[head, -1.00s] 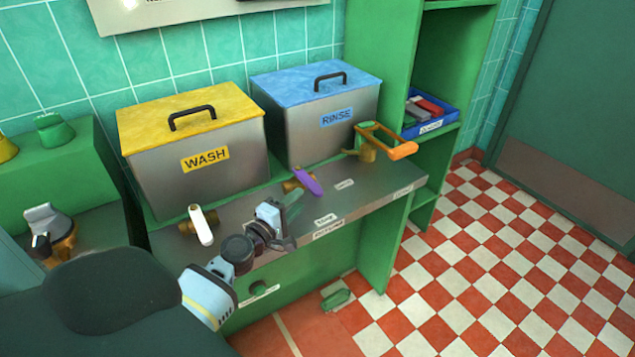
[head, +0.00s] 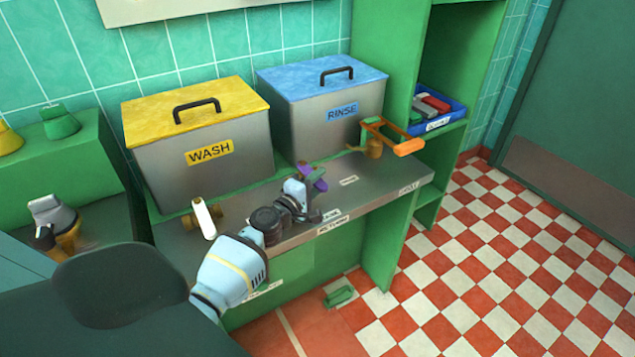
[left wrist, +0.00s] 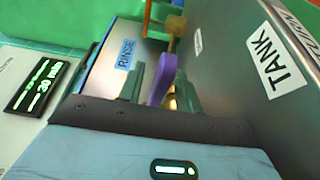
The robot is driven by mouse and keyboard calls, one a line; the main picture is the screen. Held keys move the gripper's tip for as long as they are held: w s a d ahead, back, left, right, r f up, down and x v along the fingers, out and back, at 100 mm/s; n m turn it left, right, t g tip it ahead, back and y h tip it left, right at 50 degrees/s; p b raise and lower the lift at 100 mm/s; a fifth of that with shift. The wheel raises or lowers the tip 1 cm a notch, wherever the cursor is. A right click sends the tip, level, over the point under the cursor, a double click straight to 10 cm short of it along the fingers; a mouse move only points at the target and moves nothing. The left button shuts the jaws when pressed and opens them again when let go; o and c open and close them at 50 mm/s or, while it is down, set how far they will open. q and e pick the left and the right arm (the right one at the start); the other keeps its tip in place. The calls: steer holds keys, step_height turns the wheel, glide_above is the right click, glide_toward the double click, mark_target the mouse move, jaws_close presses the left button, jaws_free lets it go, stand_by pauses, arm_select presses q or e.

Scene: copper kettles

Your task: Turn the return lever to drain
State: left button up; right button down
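A lever with a purple handle (head: 312,180) on a brass fitting stands on the steel counter in front of the RINSE tank. In the left wrist view the purple handle (left wrist: 165,80) shows between my two fingers. My left gripper (head: 314,190) is at this lever, its fingers open on either side of the handle; whether either touches it I cannot tell. A TANK label (left wrist: 276,60) lies on the counter to the right in the wrist view. A RETURN label (head: 333,226) is on the counter's front edge. My right gripper is not in view.
The WASH tank (head: 205,165) and RINSE tank (head: 335,115) stand behind the counter (head: 385,180). A white-handled lever (head: 204,218) is to the left, an orange-handled one (head: 405,146) to the right. A blue bin (head: 447,122) sits on the shelf. The checkered floor at right is clear.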

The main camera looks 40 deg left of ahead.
arm_select(q)
jaws_close()
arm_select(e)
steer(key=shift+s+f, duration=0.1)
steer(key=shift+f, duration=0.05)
